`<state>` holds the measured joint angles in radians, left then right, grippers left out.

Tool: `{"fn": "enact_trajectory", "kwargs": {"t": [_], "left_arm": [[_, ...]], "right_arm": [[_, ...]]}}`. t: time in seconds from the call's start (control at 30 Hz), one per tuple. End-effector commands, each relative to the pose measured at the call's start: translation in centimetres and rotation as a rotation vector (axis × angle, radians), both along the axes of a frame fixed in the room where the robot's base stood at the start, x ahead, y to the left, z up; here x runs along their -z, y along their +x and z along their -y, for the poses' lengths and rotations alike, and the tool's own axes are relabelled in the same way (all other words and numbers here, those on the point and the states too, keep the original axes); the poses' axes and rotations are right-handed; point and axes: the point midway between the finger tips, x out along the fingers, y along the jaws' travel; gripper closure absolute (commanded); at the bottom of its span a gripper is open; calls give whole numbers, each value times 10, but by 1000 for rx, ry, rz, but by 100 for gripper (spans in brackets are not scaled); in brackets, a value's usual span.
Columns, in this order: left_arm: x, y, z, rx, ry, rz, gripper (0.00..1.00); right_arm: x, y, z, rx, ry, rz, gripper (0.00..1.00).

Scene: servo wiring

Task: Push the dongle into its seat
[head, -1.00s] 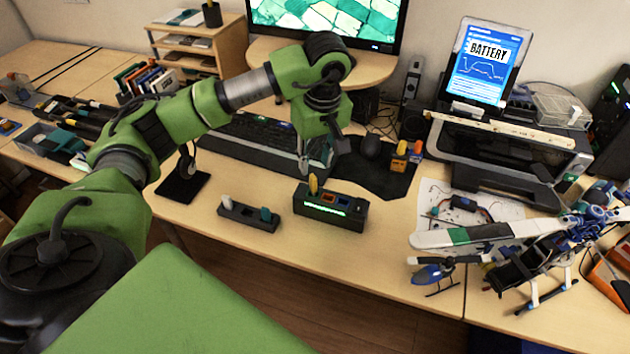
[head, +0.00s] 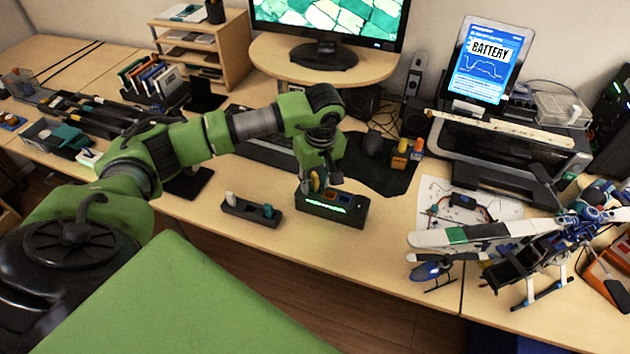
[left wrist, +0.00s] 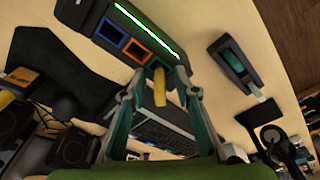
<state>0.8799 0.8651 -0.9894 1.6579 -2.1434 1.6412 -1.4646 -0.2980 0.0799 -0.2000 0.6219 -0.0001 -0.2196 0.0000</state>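A yellow dongle (head: 314,183) stands upright at the left end of a dark dock (head: 345,214) with a lit green strip. It also shows in the left wrist view (left wrist: 160,88), between my fingers. The dock in that view (left wrist: 103,12) has an orange-rimmed and a blue-rimmed socket beside the dongle. How deep the dongle sits is hidden. My left gripper (head: 320,185) points down over the dongle. Its fingers (left wrist: 160,76) are open on both sides of it, with gaps visible. My right gripper is out of view.
A small dark holder (head: 250,211) with a white and a teal stick stands left of the dock. A keyboard (head: 262,150) lies behind, and a dark mat with a mouse (head: 372,144) is behind right. A model helicopter (head: 520,262) stands at the right. The desk in front is clear.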

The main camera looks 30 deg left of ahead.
Motion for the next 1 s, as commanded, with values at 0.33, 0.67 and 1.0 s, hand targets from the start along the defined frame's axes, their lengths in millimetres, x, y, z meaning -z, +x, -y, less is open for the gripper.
{"fn": "enact_trajectory", "kwargs": {"t": [0.33, 0.67, 1.0], "left_arm": [[-1, 0, 0, 0, 0, 0, 100], [-10, 1, 0, -1, 0, 4, 100], [-69, -29, 14, 5, 2, 7, 100]], "right_arm": [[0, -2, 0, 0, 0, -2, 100], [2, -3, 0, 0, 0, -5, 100], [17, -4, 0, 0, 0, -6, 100]]}}
